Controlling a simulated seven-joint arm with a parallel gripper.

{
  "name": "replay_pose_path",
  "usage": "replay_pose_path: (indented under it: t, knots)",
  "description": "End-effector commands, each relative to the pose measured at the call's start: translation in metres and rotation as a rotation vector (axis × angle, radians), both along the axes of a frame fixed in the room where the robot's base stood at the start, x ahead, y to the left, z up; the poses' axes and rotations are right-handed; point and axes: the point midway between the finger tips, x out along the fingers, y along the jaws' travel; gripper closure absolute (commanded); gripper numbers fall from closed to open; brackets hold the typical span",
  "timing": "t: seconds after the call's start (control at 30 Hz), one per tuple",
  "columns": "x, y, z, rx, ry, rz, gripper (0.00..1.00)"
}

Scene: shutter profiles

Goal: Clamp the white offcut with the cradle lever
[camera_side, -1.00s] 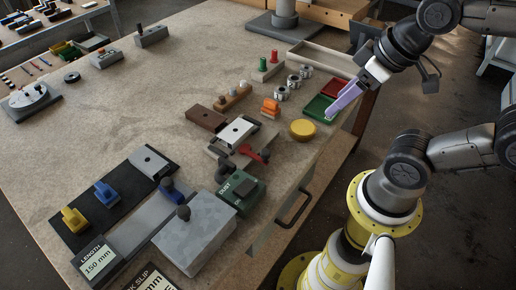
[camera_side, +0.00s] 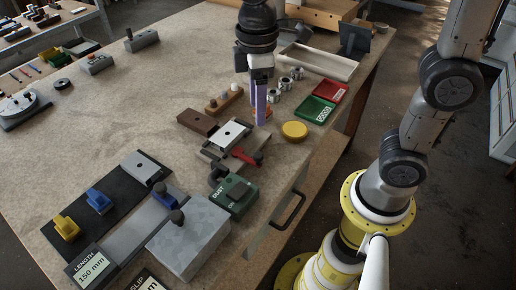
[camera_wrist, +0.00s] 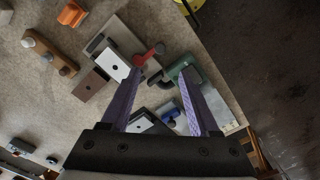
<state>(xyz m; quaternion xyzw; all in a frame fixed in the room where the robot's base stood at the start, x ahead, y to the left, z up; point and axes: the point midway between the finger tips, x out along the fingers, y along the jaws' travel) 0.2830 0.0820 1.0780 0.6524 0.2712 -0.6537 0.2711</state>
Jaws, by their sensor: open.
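The white offcut (camera_side: 232,132) is a flat pale piece with a dark hole, lying in the cradle (camera_side: 211,152) in the middle of the bench. It also shows in the wrist view (camera_wrist: 110,64). The red cradle lever (camera_side: 243,156) sticks out at the cradle's near right side; in the wrist view the lever (camera_wrist: 150,54) lies beside the offcut. My gripper (camera_side: 261,122) points down, behind and right of the cradle in the side view, with its purple fingers apart and nothing between them in the wrist view (camera_wrist: 160,78). An orange piece is partly hidden behind the fingers.
A brown block (camera_side: 197,122) sits against the cradle's left. A green DUST box (camera_side: 234,194) with a dark hose stands just in front of the lever.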

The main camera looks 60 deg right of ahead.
Motion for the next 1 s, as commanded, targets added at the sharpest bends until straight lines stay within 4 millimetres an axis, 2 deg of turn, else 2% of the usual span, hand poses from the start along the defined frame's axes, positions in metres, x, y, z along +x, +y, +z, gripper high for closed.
replay_pose_path:
  t: [0.17, 0.6, 0.8, 1.0]
  knots:
    - [-0.001, 0.0, -0.023, -0.001, 0.004, -0.001, 0.39]
    - [-0.002, -0.001, -0.106, -0.001, 0.004, -0.002, 0.39]
    - [-0.001, 0.0, -0.128, -0.001, 0.001, -0.002, 0.39]
    - [-0.001, 0.0, -0.134, 0.0, -0.001, -0.002, 0.39]
